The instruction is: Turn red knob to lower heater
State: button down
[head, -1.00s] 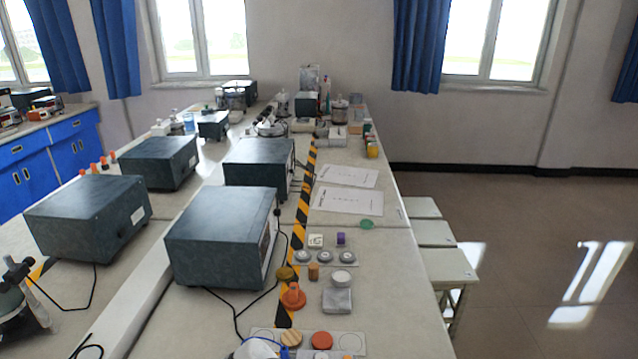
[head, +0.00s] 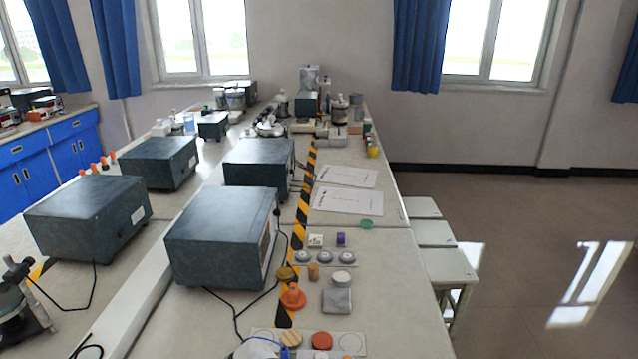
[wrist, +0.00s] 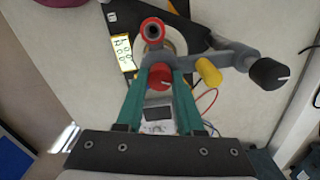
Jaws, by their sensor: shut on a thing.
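In the wrist view, a red knob (wrist: 160,77) with a pale mark sits between the two green fingers of my gripper (wrist: 161,62). The fingers are shut on it, one on each side, and hide part of its sides. A grey branched body lies around and beyond it. A black knob (wrist: 268,73) with a white line is at the right end of that body, and a yellow knob (wrist: 209,71) is nearer. A red ring (wrist: 153,30) with a dark centre is just beyond the fingers. I cannot make out my gripper or the red knob in the head view.
In the wrist view, a small yellow panel (wrist: 122,51) is left of the fingers, and thin red wires (wrist: 208,100) run at the right. In the head view, dark boxes (head: 222,235) stand on the bench, with several small caps and discs near its front. Stools (head: 440,265) stand right of it.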

jog(key=m, duration=0.4)
jog(key=shift+m, duration=0.3)
jog(key=m, duration=0.4)
jog(key=shift+w+m, duration=0.1)
jog(key=shift+m, duration=0.2)
jog(key=m, duration=0.9)
jog(key=shift+m, duration=0.4)
jog(key=c, duration=0.5)
grip_release()
